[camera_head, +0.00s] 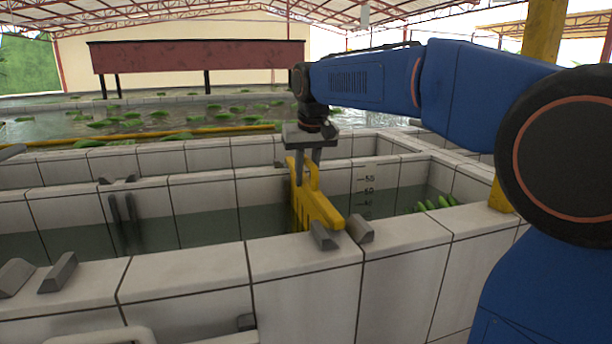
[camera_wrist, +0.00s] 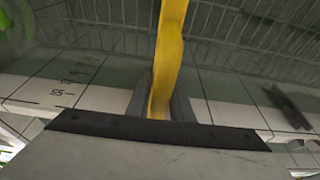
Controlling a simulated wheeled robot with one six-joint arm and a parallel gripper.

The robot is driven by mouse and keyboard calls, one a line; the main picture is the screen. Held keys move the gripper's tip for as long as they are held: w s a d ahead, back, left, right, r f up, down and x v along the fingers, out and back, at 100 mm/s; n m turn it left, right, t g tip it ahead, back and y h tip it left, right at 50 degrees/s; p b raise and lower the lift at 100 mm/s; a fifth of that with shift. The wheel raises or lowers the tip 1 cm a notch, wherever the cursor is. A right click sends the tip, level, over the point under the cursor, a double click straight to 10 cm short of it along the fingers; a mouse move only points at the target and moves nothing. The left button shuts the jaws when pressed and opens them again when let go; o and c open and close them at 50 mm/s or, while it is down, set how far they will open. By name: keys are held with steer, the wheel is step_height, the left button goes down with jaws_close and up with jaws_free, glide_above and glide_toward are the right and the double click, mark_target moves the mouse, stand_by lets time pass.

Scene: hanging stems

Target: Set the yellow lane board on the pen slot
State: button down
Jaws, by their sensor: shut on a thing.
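The yellow lane board (camera_head: 316,207) stands on edge across the water channel. My gripper (camera_head: 307,176) points down and is shut on the board near its far part. The wrist view shows the board (camera_wrist: 168,60) between the two fingers (camera_wrist: 160,108). The board's near end is at the near wall's rim, at a pair of grey guide blocks, one left (camera_head: 322,236) and one right (camera_head: 360,229), which look like the pen slot. I cannot tell whether the board is seated or just above. Its far end is partly hidden by my gripper.
Another pair of grey blocks (camera_head: 58,272) sits on the near wall at left, facing dark upright rails (camera_head: 122,222) on the far wall. A yellow post (camera_head: 540,35) stands behind my arm.

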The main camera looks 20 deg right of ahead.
mark_target(308, 159)
steer(key=shift+f, duration=0.4)
stand_by(0.5)
steer(key=shift+c, duration=0.8)
jaws_free()
steer(key=shift+r, duration=0.1)
steer(key=shift+v, duration=4.95)
